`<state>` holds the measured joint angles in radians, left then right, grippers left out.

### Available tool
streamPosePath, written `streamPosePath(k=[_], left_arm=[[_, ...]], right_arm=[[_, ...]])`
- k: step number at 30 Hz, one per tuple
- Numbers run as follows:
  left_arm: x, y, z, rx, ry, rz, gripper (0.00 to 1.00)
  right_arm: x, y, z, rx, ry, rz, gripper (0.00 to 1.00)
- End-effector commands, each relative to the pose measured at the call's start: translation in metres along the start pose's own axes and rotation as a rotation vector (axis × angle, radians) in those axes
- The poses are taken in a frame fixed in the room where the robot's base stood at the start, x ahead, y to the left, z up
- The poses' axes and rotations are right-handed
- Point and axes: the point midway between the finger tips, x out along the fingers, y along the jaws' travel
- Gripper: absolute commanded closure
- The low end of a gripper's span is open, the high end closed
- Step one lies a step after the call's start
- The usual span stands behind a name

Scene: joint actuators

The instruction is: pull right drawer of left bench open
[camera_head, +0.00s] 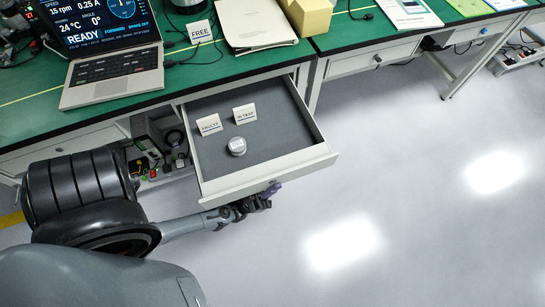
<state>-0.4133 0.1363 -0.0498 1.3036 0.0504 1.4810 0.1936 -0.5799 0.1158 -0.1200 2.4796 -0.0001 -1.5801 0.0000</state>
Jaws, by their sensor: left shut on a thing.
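The right drawer (285,173) of the left bench (168,91) stands well out from under the green top, with its grey inside in view. Inside it are a "FAULTY" card (209,125), an "IN TEST" card (244,114) and a small round metal part (237,147). My left gripper (267,193) is at the outer side of the drawer front, near its middle, and is shut on the drawer handle. The handle itself is mostly hidden by the fingers and the drawer front. My right gripper is not in view.
On the left bench are a laptop (113,62), a "FREE" card (200,32), papers (254,28) and a yellow box (308,15). A second bench with a closed drawer (373,59) stands to the right. The floor (420,190) in front of the drawer is clear.

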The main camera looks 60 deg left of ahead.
Motion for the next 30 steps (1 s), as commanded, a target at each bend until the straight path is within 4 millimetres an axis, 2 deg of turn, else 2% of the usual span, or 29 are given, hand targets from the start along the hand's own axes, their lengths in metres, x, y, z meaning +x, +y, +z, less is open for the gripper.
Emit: streamPosePath(k=[11,12,16,25,30], left_arm=[[-0.002,0.002,0.0,0.002,-0.003,-0.002,1.0],[-0.002,0.002,0.0,0.002,-0.003,-0.002,0.81],[-0.002,0.001,0.0,0.002,-0.003,-0.002,0.62],[-0.002,0.001,0.0,0.002,-0.002,-0.002,0.62],[-0.013,0.001,0.001,0.002,-0.004,-0.002,0.62]], right_arm=[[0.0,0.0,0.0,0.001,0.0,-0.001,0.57],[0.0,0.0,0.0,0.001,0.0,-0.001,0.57],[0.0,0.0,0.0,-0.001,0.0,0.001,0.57],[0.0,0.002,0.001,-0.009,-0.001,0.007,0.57],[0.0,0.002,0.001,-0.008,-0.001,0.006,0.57]])
